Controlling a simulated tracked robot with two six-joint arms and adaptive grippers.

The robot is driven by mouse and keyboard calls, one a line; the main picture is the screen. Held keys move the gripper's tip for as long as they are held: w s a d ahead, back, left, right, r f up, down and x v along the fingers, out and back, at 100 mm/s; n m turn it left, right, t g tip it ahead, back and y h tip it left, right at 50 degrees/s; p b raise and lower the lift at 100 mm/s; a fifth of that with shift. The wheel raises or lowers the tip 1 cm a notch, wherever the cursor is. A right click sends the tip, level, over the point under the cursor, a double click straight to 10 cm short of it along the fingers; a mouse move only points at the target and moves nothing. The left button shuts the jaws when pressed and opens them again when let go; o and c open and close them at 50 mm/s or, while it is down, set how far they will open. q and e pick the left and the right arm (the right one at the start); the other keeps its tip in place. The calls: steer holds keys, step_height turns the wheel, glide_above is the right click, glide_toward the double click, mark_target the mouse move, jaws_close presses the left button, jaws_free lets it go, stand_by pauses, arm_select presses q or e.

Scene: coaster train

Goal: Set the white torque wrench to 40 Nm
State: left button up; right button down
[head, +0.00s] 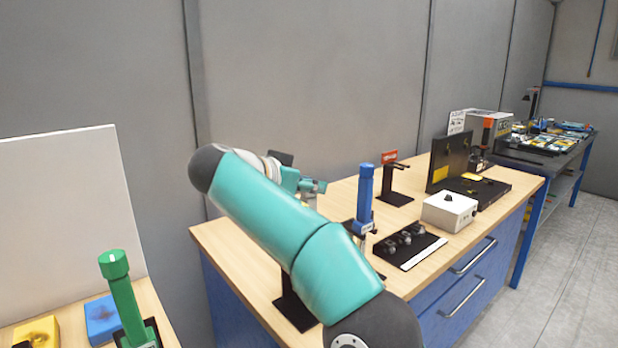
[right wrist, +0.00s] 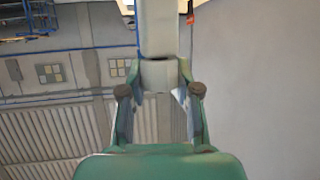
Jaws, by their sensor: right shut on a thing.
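My right gripper (head: 313,187) is mostly hidden behind my own teal arm in the head view, above the back of the wooden bench. In the right wrist view my right gripper (right wrist: 160,92) is shut on a thick white-grey shaft, which looks like the white torque wrench (right wrist: 160,32). The wrench runs straight up between the two fingers. No scale or setting can be read on it, and I cannot make it out in the head view. My left gripper is not in view.
A blue wrench (head: 365,195) stands upright on the bench (head: 240,268), and a green one (head: 121,290) at lower left. Right of my arm are a black mat with sockets (head: 410,246), a white box with a knob (head: 449,211) and an open black case (head: 482,192).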

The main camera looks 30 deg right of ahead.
steer(key=shift+f+g, duration=0.1)
steer(key=shift+g, duration=0.2)
stand_by(0.6)
steer(key=c, duration=0.8)
jaws_free()
steer(key=v, duration=1.2)
steer(key=shift+f, duration=0.1)
steer(key=shift+s, duration=0.1)
